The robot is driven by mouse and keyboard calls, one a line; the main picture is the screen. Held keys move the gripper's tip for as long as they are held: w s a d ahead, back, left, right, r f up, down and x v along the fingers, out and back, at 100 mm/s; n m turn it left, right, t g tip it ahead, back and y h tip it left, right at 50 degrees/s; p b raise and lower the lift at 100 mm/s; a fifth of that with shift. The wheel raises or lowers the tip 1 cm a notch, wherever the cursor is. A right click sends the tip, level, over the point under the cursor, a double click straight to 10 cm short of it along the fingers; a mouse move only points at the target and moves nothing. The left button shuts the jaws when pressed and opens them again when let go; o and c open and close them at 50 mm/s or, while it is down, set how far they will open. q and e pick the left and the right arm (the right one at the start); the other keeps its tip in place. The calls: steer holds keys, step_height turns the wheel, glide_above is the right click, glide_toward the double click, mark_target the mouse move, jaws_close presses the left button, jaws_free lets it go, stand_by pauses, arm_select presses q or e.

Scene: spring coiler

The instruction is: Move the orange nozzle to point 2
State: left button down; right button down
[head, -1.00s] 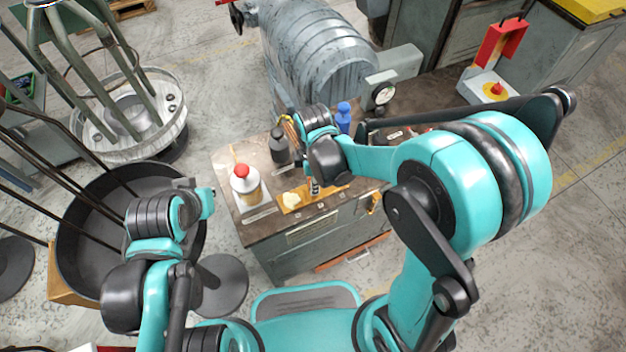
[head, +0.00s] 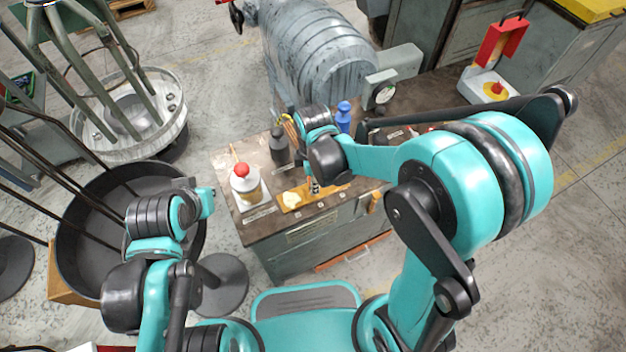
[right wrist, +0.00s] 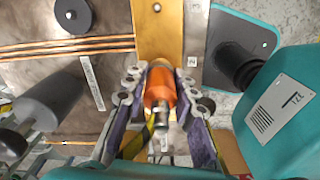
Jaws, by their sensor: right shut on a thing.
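The orange nozzle (right wrist: 160,86) is between the fingers of my right gripper (right wrist: 163,100) in the right wrist view, with its metal tip toward the bottom of the picture. My right gripper is shut on it, beside an orange-yellow board (right wrist: 158,32). In the head view, my right gripper (head: 314,187) is low over that board (head: 292,199) on the workbench; the nozzle is mostly hidden there. I cannot tell whether the nozzle touches the board.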

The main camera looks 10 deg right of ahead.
steer(key=shift+f+b, duration=0.5)
steer(key=shift+f, duration=0.15)
stand_by(0.3)
steer(key=c, duration=1.2)
jaws_free()
steer(key=shift+o, duration=0.2)
steer(key=shift+r, duration=0.1)
step_height(320, 180, up, 11)
steer(key=shift+f, duration=0.1)
steer(key=shift+r, duration=0.7)
step_height(320, 180, up, 13)
steer(key=p, duration=1.1)
steer(key=shift+f, duration=0.15)
